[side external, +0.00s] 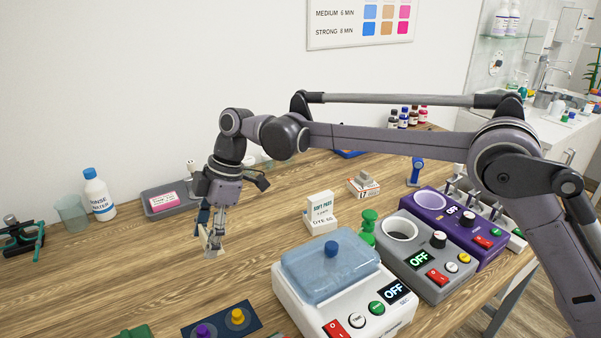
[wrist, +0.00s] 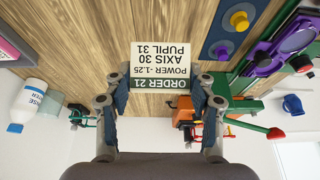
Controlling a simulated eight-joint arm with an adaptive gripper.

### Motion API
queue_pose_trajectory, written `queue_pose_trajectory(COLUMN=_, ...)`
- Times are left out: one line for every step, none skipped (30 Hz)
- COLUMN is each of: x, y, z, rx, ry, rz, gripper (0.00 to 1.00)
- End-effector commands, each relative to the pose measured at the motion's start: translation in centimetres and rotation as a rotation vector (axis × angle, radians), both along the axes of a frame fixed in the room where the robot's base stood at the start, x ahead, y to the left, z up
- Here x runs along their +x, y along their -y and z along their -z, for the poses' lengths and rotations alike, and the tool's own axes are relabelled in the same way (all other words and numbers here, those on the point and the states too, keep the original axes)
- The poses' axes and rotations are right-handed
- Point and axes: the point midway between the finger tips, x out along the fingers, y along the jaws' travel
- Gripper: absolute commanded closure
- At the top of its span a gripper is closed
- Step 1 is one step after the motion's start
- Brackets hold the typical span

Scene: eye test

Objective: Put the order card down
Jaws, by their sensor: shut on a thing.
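My gripper (side external: 212,248) points down over the bare wood on the left half of the table, and it also shows in the wrist view (wrist: 160,95). It is shut on the order card (wrist: 160,66), with one finger at each side of the card's green header. The card is cream with dark print reading ORDER 21, POWER -1.25, AXIS 30, PUPIL 31, upside down in the wrist view. In the side view the card is small and mostly hidden by the fingers. I cannot tell whether its lower edge touches the table.
A rinse water bottle (side external: 98,198), beaker (side external: 72,214) and grey tray (side external: 183,208) stand behind left. A small white stand (side external: 320,215), a blue-lidded white unit (side external: 300,300) and a grey unit (side external: 410,265) stand right. A dark plate with knobs (side external: 220,322) lies in front. Wood around my gripper is clear.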

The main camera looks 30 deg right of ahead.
Motion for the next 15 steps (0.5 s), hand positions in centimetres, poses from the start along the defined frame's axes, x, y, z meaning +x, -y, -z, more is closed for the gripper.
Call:
queue_pose_trajectory(x=-0.2, y=-1.1, z=0.7, rx=0.0, ry=0.0, rz=-0.003, gripper=0.61)
queue_pose_trajectory(x=-0.3, y=-1.7, z=1.0, rx=0.0, ry=0.0, rz=-0.003, gripper=0.61)
queue_pose_trajectory(x=-0.4, y=-2.5, z=1.5, rx=-0.001, ry=0.0, rz=-0.003, gripper=0.61)
queue_pose_trajectory(x=-0.5, y=-3.1, z=1.9, rx=-0.001, ry=0.001, rz=-0.003, gripper=0.61)
queue_pose_trajectory(x=-0.6, y=-3.7, z=2.2, rx=0.0, ry=0.001, rz=-0.003, gripper=0.61)
queue_pose_trajectory(x=-0.7, y=-4.4, z=2.7, rx=0.0, ry=0.001, rz=-0.003, gripper=0.61)
queue_pose_trajectory(x=-0.7, y=-5.0, z=3.0, rx=0.0, ry=0.001, rz=-0.003, gripper=0.61)
queue_pose_trajectory(x=-0.8, y=-5.5, z=3.3, rx=0.0, ry=0.001, rz=-0.002, gripper=0.61)
queue_pose_trajectory(x=-0.9, y=-6.1, z=3.7, rx=0.0, ry=0.001, rz=-0.002, gripper=0.61)
queue_pose_trajectory(x=-1.0, y=-6.5, z=3.9, rx=-0.001, ry=0.001, rz=-0.002, gripper=0.61)
queue_pose_trajectory(x=-1.0, y=-6.8, z=4.2, rx=0.0, ry=0.0, rz=-0.001, gripper=0.61)
queue_pose_trajectory(x=-1.1, y=-7.2, z=4.4, rx=0.0, ry=0.0, rz=0.0, gripper=0.61)
queue_pose_trajectory(x=-1.1, y=-7.5, z=4.5, rx=0.0, ry=0.0, rz=0.0, gripper=0.61)
queue_pose_trajectory(x=-1.2, y=-7.7, z=4.6, rx=0.0, ry=0.0, rz=0.0, gripper=0.61)
queue_pose_trajectory(x=-1.2, y=-7.8, z=4.8, rx=0.0, ry=0.0, rz=0.001, gripper=0.61)
